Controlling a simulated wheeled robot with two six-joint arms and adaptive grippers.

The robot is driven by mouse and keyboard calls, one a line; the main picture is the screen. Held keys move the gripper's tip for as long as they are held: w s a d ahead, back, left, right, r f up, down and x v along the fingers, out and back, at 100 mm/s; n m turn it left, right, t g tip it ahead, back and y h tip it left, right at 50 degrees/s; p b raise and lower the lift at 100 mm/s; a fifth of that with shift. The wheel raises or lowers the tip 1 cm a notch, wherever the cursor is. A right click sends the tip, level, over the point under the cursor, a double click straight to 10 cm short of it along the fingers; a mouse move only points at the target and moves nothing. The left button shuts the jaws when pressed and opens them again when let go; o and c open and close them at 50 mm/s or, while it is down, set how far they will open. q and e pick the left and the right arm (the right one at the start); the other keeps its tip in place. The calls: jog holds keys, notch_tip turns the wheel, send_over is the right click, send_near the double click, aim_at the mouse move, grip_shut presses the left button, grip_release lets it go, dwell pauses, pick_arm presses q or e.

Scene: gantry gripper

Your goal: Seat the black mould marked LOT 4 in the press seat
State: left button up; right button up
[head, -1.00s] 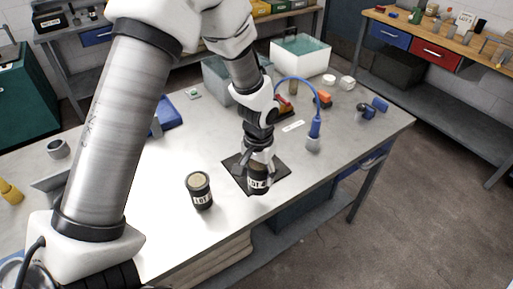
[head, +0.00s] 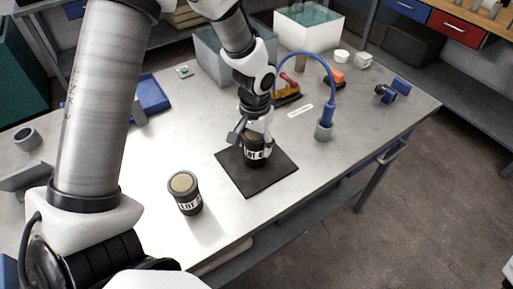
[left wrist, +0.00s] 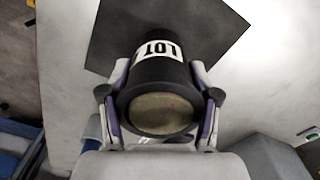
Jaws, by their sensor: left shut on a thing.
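My left gripper (head: 255,137) is shut on a black mould (head: 254,156) with a white LOT label; its number is not clear. The held mould appears over the rear part of a black square mat (head: 258,182); I cannot tell whether it touches. In the left wrist view the fingers (left wrist: 160,112) straddle the mould (left wrist: 158,75), whose tan round face points to the camera. A second black mould (head: 185,193), also labelled LOT with an unclear number, stands upright on the table left of the mat. I cannot identify the press seat with certainty. My right gripper is not in view.
A grey cup-like part (head: 27,139) stands at the far left. A blue tray (head: 150,95) lies behind. A blue hose tool (head: 325,125), a red-handled clamp (head: 288,88) and a clear bin (head: 308,28) are behind right. The table right of the mat is mostly clear.

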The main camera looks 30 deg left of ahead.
pick_arm(q)
jog(key=shift+s+d, duration=0.15)
jog(key=shift+f, duration=0.1)
jog(key=o, duration=1.2)
